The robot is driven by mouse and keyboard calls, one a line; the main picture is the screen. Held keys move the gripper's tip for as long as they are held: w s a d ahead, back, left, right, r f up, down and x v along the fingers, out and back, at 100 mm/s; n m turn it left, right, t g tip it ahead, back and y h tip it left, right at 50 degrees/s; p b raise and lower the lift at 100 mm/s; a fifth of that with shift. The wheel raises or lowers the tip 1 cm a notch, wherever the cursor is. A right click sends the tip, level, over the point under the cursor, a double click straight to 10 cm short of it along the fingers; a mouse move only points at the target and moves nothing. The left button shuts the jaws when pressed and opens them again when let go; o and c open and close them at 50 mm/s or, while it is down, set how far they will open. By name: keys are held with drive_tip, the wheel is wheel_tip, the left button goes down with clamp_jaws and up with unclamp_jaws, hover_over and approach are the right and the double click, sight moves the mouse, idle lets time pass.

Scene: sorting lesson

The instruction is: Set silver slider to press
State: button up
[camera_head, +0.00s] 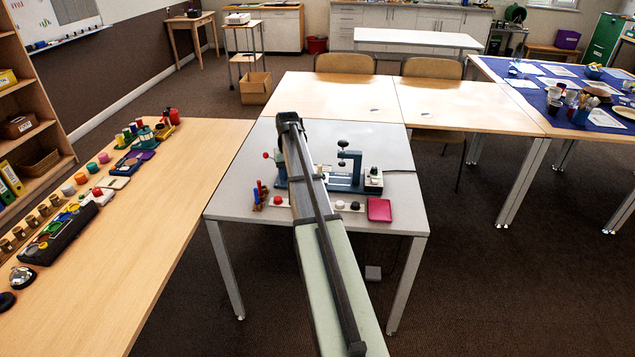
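A teal machine (345,183) with a C-shaped frame and black knobs stands on the grey table, right of my arm. A small pale block with a dark knob (373,180) is at its right end. I cannot make out for certain which part is the silver slider or where it is set. My arm reaches up the picture from the bottom and crosses in front of the machine's left part. I cannot make out my gripper's fingers; the arm hides what is behind it.
The grey table (395,160) also bears a crimson tray (379,210), a pale strip with knobs (352,207) and red and blue pieces (259,194). A wooden table (150,255) with many small objects stands left.

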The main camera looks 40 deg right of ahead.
drive_tip(key=s+d+r, duration=0.1)
drive_tip(key=d+r, duration=0.6)
drive_tip(key=d, duration=0.4)
wheel_tip(320, 180, down, 14)
drive_tip(key=shift+s+r, duration=0.1)
drive_tip(key=shift+c, duration=0.3)
clamp_jaws()
